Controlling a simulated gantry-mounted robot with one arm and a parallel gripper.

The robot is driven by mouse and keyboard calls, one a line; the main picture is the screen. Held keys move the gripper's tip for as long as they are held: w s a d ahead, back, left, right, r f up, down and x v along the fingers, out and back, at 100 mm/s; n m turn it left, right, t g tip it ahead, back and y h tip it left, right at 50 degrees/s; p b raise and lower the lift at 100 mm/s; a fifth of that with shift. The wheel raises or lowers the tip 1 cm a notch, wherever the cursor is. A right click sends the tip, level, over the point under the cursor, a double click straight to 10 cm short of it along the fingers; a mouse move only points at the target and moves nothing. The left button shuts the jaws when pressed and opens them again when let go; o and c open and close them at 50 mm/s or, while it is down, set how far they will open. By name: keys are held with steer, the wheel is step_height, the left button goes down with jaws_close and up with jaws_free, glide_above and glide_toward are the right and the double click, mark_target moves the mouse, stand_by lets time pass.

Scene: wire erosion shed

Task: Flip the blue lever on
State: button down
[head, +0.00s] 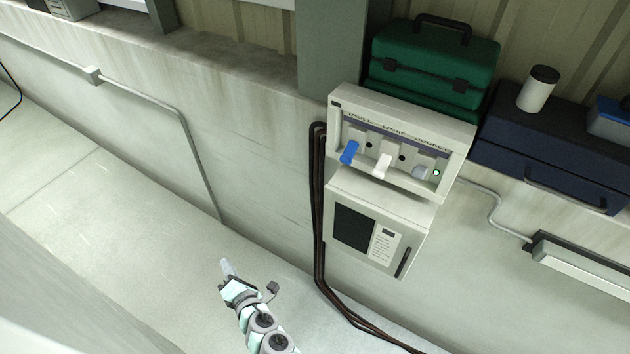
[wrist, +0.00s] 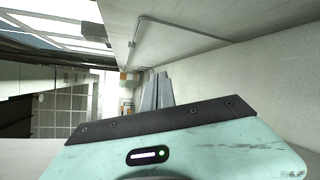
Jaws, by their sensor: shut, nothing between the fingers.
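The blue lever (head: 349,152) is the leftmost of three levers on a pale switch panel (head: 333,140) on the wall. It hangs down and outward. A white lever (head: 382,165) is in the middle and a grey lever (head: 420,172) at the right. A small indicator beside the grey lever glows green; those by the blue and white levers look dark. My gripper (head: 226,267) is shut and empty, well below and left of the panel, apart from it. In the wrist view its fingers (wrist: 156,90) are together, and no lever shows there.
Below the panel is a white cabinet (head: 410,219) with a dark window. Dark cables (head: 318,220) run down its left side. A green toolbox (head: 433,65), a navy case (head: 540,150) and a white cup (head: 537,90) stand above. Open space lies between my gripper and the panel.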

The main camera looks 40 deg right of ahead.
steer(key=w+d+n+h+b, duration=0.1)
steer(key=d+h, duration=0.3)
steer(key=d, duration=0.4)
steer(key=m+g+h+b, duration=0.1)
steer(key=g+h+b, duration=0.2)
steer(key=g+h, duration=0.75)
glide_toward(349, 153)
step_height(349, 153, down, 9)
steer(key=s+a+t+h, duration=0.2)
steer(key=t+h, duration=0.1)
steer(key=shift+s+a, duration=0.25)
steer(key=shift+s, duration=0.05)
steer(key=shift+d+h, duration=0.15)
steer(key=shift+h, duration=0.1)
steer(key=x, duration=0.9)
steer(key=shift+w+d+r+b, duration=0.1)
steer(key=shift+w+d+b, duration=0.2)
steer(key=shift+b, duration=0.05)
steer(key=shift+r+t, duration=0.15)
steer(key=shift+t, duration=0.1)
